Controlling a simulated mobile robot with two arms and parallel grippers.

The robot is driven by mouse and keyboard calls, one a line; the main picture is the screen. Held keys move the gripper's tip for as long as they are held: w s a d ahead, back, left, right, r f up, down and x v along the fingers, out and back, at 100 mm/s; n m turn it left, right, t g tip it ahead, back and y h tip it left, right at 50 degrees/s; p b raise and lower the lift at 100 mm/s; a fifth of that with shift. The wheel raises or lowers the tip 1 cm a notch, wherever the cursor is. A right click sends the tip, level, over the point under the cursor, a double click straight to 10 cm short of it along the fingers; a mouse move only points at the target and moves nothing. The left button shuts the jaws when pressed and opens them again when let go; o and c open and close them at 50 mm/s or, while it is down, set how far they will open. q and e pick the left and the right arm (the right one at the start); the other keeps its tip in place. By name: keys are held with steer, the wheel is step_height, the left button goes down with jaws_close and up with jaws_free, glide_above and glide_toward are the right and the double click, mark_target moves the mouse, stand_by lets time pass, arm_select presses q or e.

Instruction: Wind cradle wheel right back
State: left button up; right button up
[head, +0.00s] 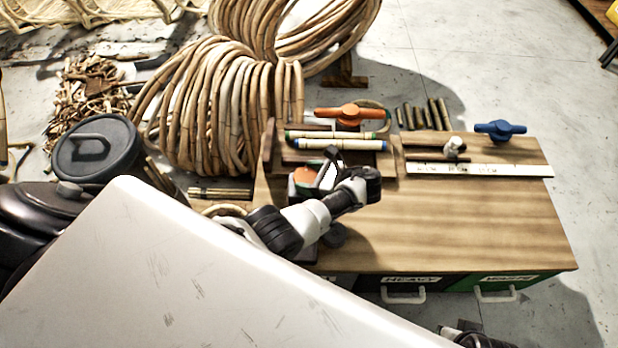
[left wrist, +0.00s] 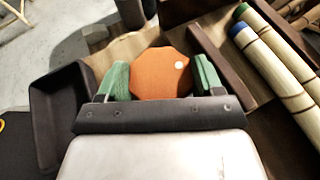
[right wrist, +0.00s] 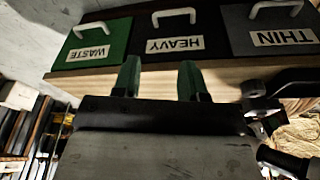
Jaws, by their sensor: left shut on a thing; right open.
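An orange octagonal wheel (left wrist: 160,74) with a small pale dot on its face sits between the green fingers of my left gripper (left wrist: 158,80), which is shut on it. In the head view the same orange wheel (head: 304,176) shows partly behind my left gripper (head: 320,178), at the left part of the bench. Two rattan poles (head: 338,144) with green and blue ends lie in a dark wooden cradle (head: 267,148) just behind it. My right gripper (right wrist: 158,80) is open and empty in front of the bench drawers.
A white ruler strip (head: 480,170) lies on the bench top (head: 470,220), whose front right is clear. Drawers marked WASTE (right wrist: 100,40), HEAVY and THIN face my right gripper. Rattan coils stand behind.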

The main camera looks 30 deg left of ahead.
arm_select(q)
steer(key=shift+g, duration=0.3)
arm_select(e)
steer(key=shift+r, duration=0.4)
arm_select(q)
steer(key=shift+a, duration=0.1)
steer(key=o, duration=0.9)
arm_select(e)
steer(key=shift+r, duration=0.1)
